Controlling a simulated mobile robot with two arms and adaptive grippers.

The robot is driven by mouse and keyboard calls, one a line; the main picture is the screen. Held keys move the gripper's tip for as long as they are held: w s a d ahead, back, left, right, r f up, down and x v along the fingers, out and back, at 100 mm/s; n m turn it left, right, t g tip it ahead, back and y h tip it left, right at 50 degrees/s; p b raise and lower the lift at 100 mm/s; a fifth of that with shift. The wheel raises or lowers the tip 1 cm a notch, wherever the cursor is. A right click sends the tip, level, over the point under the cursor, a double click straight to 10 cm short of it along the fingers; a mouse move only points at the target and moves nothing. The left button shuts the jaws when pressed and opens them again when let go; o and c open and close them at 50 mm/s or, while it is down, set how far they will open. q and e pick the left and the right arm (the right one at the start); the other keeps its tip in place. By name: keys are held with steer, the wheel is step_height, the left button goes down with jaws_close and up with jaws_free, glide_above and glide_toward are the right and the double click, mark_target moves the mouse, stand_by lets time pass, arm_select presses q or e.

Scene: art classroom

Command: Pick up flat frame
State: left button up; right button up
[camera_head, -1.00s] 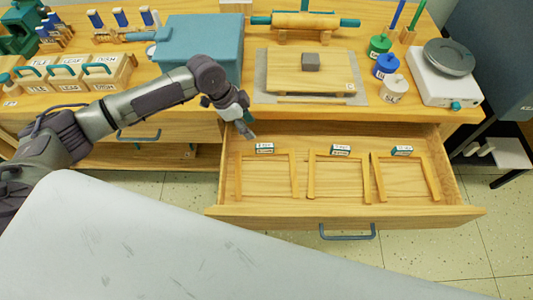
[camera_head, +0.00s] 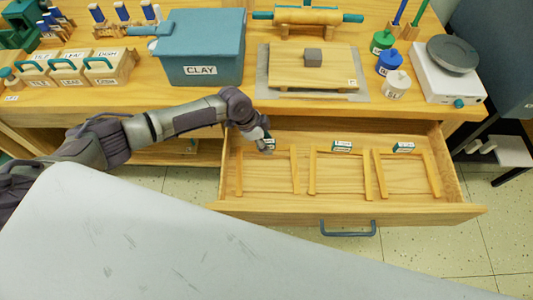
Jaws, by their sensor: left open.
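Three wooden frames lie side by side in the open drawer: the left frame (camera_head: 294,170), the middle frame (camera_head: 312,172) and the right frame (camera_head: 433,172). Each has a small teal and white labelled block at its back; the print is too small to read, so I cannot tell which one is the flat frame. My left gripper (camera_head: 266,143) is open and points down at the left frame's block, partly covering it. I cannot tell whether it touches. My right gripper is not in view.
The open drawer (camera_head: 412,213) has walls around the frames and a blue handle in front. Above it, the worktop holds a board (camera_head: 335,70), a blue CLAY bin (camera_head: 200,50), a scale (camera_head: 447,80) and several small jars. A pale grey surface fills the lower left.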

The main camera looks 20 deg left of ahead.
arm_select(q)
jaws_close()
steer(key=shift+r, duration=0.1)
